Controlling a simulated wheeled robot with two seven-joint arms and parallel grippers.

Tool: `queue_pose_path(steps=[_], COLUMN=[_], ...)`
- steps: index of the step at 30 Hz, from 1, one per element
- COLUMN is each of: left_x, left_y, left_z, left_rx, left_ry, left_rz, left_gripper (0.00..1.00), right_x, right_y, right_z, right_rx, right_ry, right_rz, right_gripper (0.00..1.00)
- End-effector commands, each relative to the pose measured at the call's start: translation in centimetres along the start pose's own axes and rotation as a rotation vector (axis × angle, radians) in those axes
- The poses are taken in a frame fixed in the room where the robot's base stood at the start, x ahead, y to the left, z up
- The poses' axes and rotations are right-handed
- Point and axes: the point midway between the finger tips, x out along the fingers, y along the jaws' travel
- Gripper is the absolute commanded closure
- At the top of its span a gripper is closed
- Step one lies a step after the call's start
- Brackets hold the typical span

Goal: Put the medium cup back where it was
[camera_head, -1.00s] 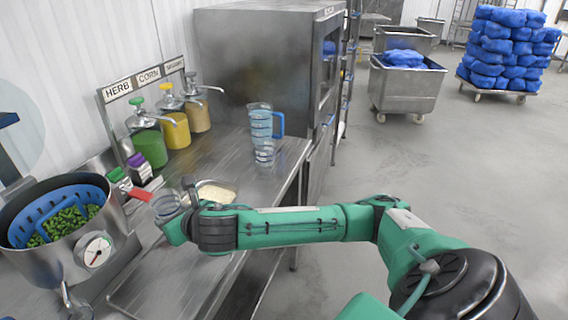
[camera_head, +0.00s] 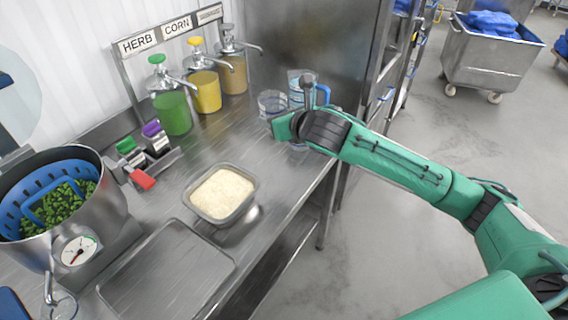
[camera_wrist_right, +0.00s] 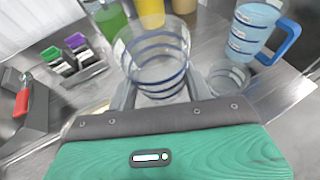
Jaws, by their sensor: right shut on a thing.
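The medium cup (camera_wrist_right: 155,62) is clear with blue bands and looks empty. My right gripper (camera_wrist_right: 158,100) is shut on it, one finger on each side. In the head view the cup (camera_head: 272,101) shows at the left of my right gripper (camera_head: 283,122), over the back part of the steel counter. The tall measuring jug (camera_wrist_right: 250,28) with a blue handle stands close behind. A smaller clear cup (camera_wrist_right: 228,78) stands beside the held cup in the wrist view. In the head view my gripper mostly hides this smaller cup. I cannot tell whether the medium cup touches the counter.
Herb, corn and a third pump dispenser (camera_head: 172,112) stand along the wall to the left. A tray of rice (camera_head: 250,194) sits nearer on the counter. A pot with a blue basket (camera_head: 15,206) is at the left. The counter's right edge is close to my arm.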

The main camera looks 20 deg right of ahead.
Motion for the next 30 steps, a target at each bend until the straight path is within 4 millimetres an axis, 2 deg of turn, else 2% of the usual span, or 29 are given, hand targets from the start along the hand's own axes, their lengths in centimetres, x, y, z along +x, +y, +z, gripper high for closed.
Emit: queue_pose_path(steps=[1, 5, 13, 18, 23, 30], left_x=[-0.1, -0.3, -0.7, -0.8, -0.8, -1.0], left_y=[-0.2, -0.4, -0.3, 0.1, 0.2, 0.2], left_z=[0.4, 0.8, 0.0, -0.7, -0.7, -0.6], left_rx=[0.001, 0.002, 0.001, -0.001, -0.001, -0.001], left_ry=[-0.006, -0.012, -0.001, 0.009, 0.009, 0.006], left_rz=[-0.002, -0.004, -0.003, 0.001, 0.002, 0.002], left_gripper=[1.0, 1.0, 1.0, 1.0, 1.0, 1.0], right_x=[0.5, 1.7, 4.1, 4.9, 5.3, 6.5], right_y=[0.0, -0.1, -0.2, -0.2, -0.3, -0.3], right_z=[-1.4, -4.2, -10.1, -11.9, -13.0, -15.8], right_rx=[0.003, 0.005, 0.004, 0.003, 0.002, 0.003], right_ry=[0.007, 0.006, 0.006, 0.0, 0.003, 0.002], right_rz=[-0.001, -0.001, -0.001, -0.001, -0.002, -0.002], right_gripper=[0.74, 0.74, 0.74, 0.74, 0.74, 0.74])
